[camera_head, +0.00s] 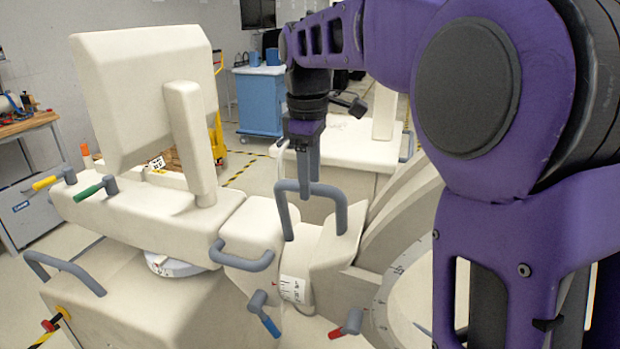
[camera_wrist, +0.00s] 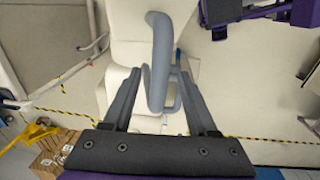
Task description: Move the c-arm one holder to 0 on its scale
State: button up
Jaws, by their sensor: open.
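A grey U-shaped handle (camera_head: 341,212) stands on the beige c-arm holder (camera_head: 322,245), between the cream machine body and the large curved arc. My gripper (camera_head: 311,178) points down at the top of this handle. In the wrist view my gripper (camera_wrist: 160,80) is open, with one finger on each side of the grey handle (camera_wrist: 158,60). Contact with the handle cannot be told. A white scale strip (camera_head: 292,290) with small dark marks sits below the holder; its numbers are too small to read.
The arc (camera_head: 385,285) at right carries another scale. A blue-tipped lever (camera_head: 264,314) and a red-tipped lever (camera_head: 347,324) stick out below. A grey side handle (camera_head: 243,262) is close at left. A screen-shaped panel (camera_head: 130,95) rises behind. A blue cart (camera_head: 259,100) stands far back.

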jog(key=shift+f, duration=0.25)
jog(key=shift+c, duration=0.2)
grip_shut()
dwell(1.1)
